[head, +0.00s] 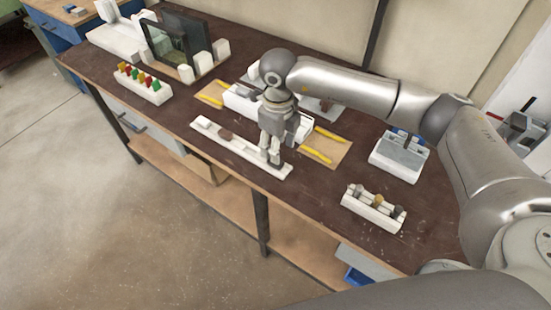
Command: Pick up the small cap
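I cannot make out for sure which thing is the small cap. A long white rail (245,151) lies along the front part of the bench, with a small brown piece (226,134) on its left half. My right gripper (272,161) points down over the right end of this rail, its fingers close to the surface. Whether anything is between the fingers is too small to tell, and so is whether they are open or shut. A white rack (373,213) at the front right holds a few small knob-like pieces, grey, tan and dark. My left gripper is not in view.
Behind my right gripper is a tan board with yellow strips (325,146) and a white fixture, partly hidden by my arm. A grey-white box (399,158) stands at right. A white rack with coloured pegs (144,86) and dark panels (170,43) stand at left.

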